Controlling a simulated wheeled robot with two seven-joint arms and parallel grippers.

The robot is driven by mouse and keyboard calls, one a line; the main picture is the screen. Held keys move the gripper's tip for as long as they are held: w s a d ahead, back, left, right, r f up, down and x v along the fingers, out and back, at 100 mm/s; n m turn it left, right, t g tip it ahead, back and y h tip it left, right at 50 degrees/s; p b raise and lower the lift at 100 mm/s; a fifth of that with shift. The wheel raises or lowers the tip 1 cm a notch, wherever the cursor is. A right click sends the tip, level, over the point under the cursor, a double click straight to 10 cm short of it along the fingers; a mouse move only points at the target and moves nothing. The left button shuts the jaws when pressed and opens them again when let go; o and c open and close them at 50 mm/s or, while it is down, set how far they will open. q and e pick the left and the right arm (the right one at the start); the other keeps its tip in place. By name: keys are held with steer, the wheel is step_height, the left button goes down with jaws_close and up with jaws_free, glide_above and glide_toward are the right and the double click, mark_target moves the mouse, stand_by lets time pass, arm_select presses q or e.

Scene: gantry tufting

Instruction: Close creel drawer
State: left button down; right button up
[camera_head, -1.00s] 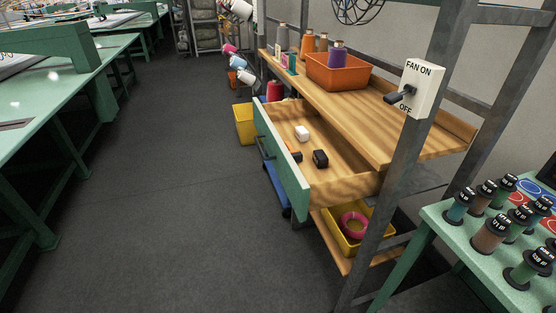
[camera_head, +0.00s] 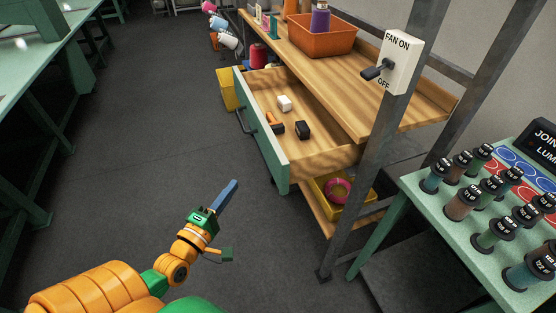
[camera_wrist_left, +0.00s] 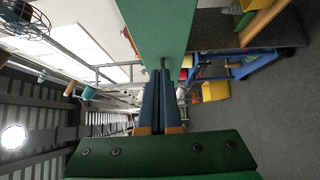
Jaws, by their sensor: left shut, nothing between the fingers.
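The creel drawer stands open from the wooden creel shelf, with a green front panel (camera_head: 262,135) and a dark bar handle (camera_head: 243,121). Inside lie a white block (camera_head: 284,103), a black block (camera_head: 302,130) and an orange-and-black item (camera_head: 275,123). My left gripper (camera_head: 232,185) is shut and empty, in front of and below the drawer front, apart from it in the head view. In the left wrist view the shut fingers (camera_wrist_left: 160,85) point toward the green front (camera_wrist_left: 157,25); contact cannot be told. My right gripper is out of view.
A grey post with a fan switch (camera_head: 390,65) stands right of the drawer. A yellow bin (camera_head: 345,205) with a pink ring sits below. A green table with spools (camera_head: 420,205) is at right. Dark floor (camera_head: 130,170) left of the drawer is clear.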

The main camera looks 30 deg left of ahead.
arm_select(q)
glide_toward(268, 154)
steer(key=w+a, duration=0.3)
steer(key=shift+w+d+r+p, duration=0.2)
steer(key=shift+w+d+p, duration=0.1)
steer(key=shift+w+d, duration=0.2)
steer(key=shift+w+d+r+p, duration=0.15)
steer(key=shift+w+d+p, duration=0.15)
steer(key=shift+w+d, duration=0.2)
steer(key=shift+w+d+f, duration=0.1)
steer(key=shift+w+d, duration=0.15)
steer(key=shift+d, duration=0.2)
steer(key=shift+w, duration=0.1)
